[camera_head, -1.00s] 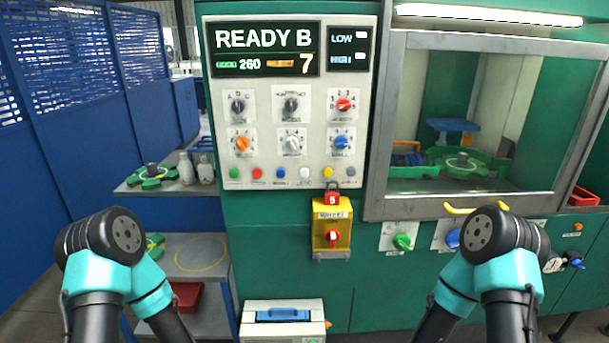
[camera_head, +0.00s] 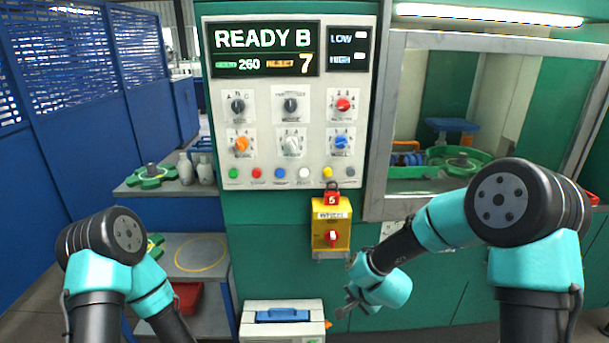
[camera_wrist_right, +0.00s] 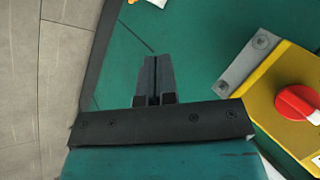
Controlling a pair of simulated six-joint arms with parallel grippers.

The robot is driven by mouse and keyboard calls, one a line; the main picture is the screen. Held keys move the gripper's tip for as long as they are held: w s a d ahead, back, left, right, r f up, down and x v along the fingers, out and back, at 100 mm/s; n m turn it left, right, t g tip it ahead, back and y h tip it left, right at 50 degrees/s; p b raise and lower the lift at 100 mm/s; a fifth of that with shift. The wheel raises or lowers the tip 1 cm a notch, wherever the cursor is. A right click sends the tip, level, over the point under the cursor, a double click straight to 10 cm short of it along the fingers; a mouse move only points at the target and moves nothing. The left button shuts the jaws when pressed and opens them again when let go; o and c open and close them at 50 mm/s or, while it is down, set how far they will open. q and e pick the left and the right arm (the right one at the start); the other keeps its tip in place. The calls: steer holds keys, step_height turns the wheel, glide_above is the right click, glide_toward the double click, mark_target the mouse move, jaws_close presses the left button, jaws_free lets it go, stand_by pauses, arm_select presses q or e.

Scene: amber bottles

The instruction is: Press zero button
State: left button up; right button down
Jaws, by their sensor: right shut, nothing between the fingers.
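A row of small round buttons runs along the bottom of the control panel (camera_head: 214,110). A white button (camera_head: 304,173) sits in this row, between a blue button (camera_head: 280,173) and a yellow button (camera_head: 328,172). The labels under the buttons are too small to read surely. My right gripper (camera_head: 344,309) is low in front of the green cabinet, below the panel and the yellow box. In the right wrist view its fingers (camera_wrist_right: 151,62) are together and empty. My left gripper is out of view; only part of the left arm shows.
A yellow box (camera_head: 331,240) with a red knob and a red padlock juts out under the panel; it also shows in the wrist view (camera_wrist_right: 262,92). A windowed door (camera_head: 378,130) stands right. A white case (camera_head: 256,305) with a blue handle is below.

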mark_target(304, 177)
steer(key=w+a+r+m+t+y, duration=0.1)
steer(key=a+r, duration=0.3)
steer(key=r, duration=0.6)
steer(key=w+a+r+m+t+y, duration=0.1)
steer(key=a+r, duration=0.4)
steer(key=r, duration=0.5)
steer(key=w+a+r+m+t+y, duration=0.1)
steer(key=w+a+r+m+y, duration=0.1)
steer(key=r, duration=0.8)
steer(key=w+a+m, duration=0.1)
steer(key=w+a, duration=0.1)
steer(key=shift+a+r+t, duration=0.25)
steer(key=shift+a+t, duration=0.05)
steer(key=shift+t, duration=0.1)
steer(key=shift+w, duration=0.2)
steer(key=shift+w+a, duration=0.15)
steer(key=shift+w, duration=4.1)
steer(key=shift+w, duration=0.2)
steer(key=shift+w, duration=0.25)
